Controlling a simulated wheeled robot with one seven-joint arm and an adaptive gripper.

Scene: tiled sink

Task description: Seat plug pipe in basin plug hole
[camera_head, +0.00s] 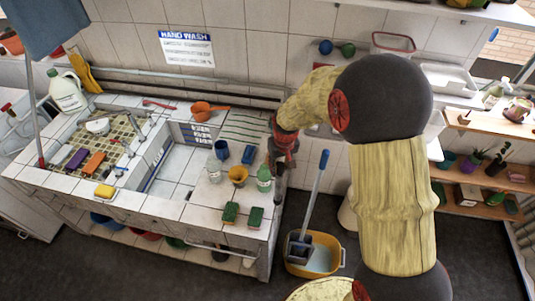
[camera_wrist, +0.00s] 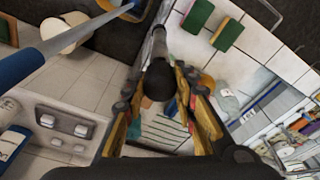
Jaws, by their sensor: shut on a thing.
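My gripper (camera_head: 282,158) hangs at the right end of the tiled sink counter, beside the green-labelled bottle. It is shut on a dark grey pipe, the plug pipe (camera_head: 279,187), which points downward. In the wrist view my gripper's yellow fingers (camera_wrist: 160,82) flank the pipe (camera_wrist: 158,50), whose dark round near end faces the camera. The white tiled basin (camera_head: 188,172) is sunk into the counter, left of my gripper and apart from it. I cannot make out its plug hole in either view.
Two green sponges (camera_head: 243,215), a yellow-brown pot (camera_head: 238,174), clear bottle (camera_head: 214,170), green-labelled bottle (camera_head: 264,178) and blue cups crowd the counter's right part. A yellow mop bucket (camera_head: 316,255) with a blue-handled mop stands on the floor at right. The basin's middle looks clear.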

